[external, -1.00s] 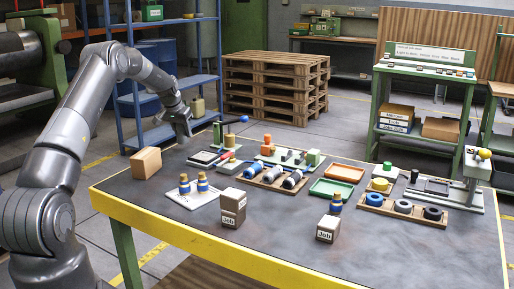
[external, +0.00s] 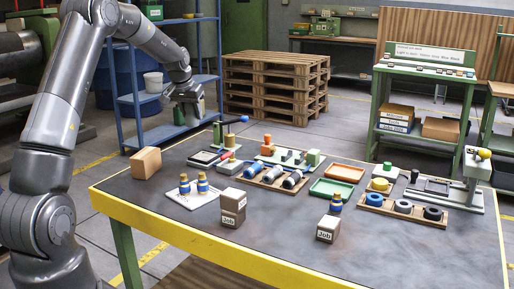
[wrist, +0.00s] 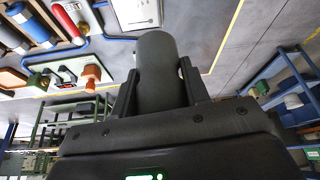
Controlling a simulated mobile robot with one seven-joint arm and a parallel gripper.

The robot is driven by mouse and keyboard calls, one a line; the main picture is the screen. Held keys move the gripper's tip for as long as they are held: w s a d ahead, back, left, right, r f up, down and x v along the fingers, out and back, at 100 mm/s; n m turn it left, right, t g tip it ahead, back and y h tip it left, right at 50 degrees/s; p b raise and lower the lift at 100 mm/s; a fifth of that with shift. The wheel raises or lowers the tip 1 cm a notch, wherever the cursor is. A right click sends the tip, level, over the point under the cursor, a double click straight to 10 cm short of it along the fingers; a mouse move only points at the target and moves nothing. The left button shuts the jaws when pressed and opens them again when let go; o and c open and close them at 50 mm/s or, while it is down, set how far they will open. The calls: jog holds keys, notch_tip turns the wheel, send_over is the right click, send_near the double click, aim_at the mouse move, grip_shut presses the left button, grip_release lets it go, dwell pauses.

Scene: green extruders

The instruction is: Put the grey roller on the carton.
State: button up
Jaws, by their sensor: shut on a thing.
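My gripper (external: 186,102) is raised above the back left of the table, over the floor side near the blue shelf. It is shut on the grey roller (wrist: 156,68). In the wrist view the roller is a dark grey cylinder upright between the two fingers. In the external view it is small and hard to tell from the things behind it. A plain brown carton (external: 146,162) stands on the left end of the table, in front of and below my gripper. Nothing lies on its top. I cannot make out the carton in the wrist view.
Blue-and-gold pieces on a white plate (external: 192,199) and pale blocks marked "Job" (external: 233,204) stand near the carton. A wooden tray (external: 268,180) holds several rollers. A blue shelf (external: 150,128) stands behind my arm.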

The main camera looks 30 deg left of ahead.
jog(key=s+d+r+n, duration=0.15)
jog(key=s+r, duration=0.25)
jog(key=s, duration=1.1)
send_near(148, 150)
jog(key=shift+w+r+m, duration=0.1)
jog(key=shift+w+m, duration=0.15)
jog(key=shift+w, duration=0.5)
jog(key=shift+f, duration=1.95)
jog(key=shift+f, duration=0.15)
jog(key=o, duration=1.1)
jog(key=v, duration=1.2)
jog(key=shift+d, duration=0.25)
